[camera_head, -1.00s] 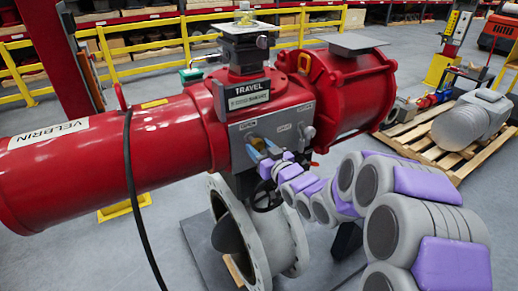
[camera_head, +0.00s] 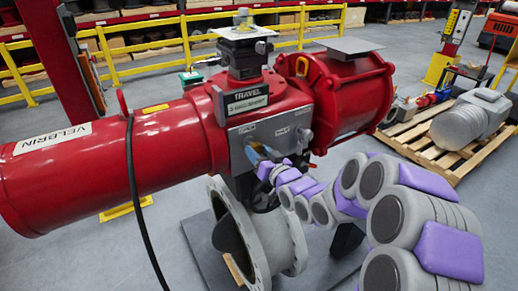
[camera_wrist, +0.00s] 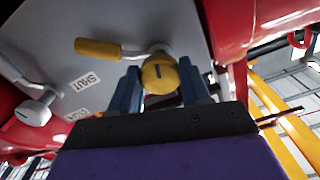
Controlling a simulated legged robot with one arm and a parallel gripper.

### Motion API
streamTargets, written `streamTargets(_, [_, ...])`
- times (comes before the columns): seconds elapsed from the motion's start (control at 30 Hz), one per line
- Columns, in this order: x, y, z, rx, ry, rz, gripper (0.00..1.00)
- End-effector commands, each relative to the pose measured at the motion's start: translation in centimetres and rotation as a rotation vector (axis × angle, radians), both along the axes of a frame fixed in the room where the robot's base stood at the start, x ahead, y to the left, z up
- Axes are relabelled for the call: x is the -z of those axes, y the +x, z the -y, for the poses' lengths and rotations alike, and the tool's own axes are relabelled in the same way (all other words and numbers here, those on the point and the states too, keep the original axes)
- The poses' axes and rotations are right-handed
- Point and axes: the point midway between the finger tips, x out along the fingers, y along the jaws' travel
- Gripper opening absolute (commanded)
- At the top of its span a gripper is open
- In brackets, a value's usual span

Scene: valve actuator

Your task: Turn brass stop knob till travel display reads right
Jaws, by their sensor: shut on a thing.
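The brass stop knob (camera_wrist: 158,76) has a dark slot mark on its face and sits between the two blue fingers of my gripper (camera_wrist: 160,88) in the wrist view. My gripper is shut on it. In the head view my gripper (camera_head: 262,158) is at the grey front panel (camera_head: 270,130) of the red actuator, and its fingers hide the knob. The travel display (camera_head: 248,102) is a small pale strip under the word TRAVEL; its reading is too small to make out.
A yellow-handled lever (camera_wrist: 98,48) lies close to the knob. A silver bolt-like stop (camera_wrist: 35,112) is on the same panel near a SHUT label (camera_wrist: 82,82). A black cable (camera_head: 134,200) hangs in front of the red cylinder (camera_head: 100,165). A pallet (camera_head: 440,150) stands at right.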

Motion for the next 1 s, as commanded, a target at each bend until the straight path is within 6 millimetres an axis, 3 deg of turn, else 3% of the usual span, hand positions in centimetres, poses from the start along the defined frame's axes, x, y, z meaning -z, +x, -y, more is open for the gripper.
streamTargets(0.6, [-0.26,0.16,0.16,0.004,0.464,-0.304,0.16])
streamTargets(1.0, [-0.2,0.13,0.15,0.003,0.624,-0.413,0.16])
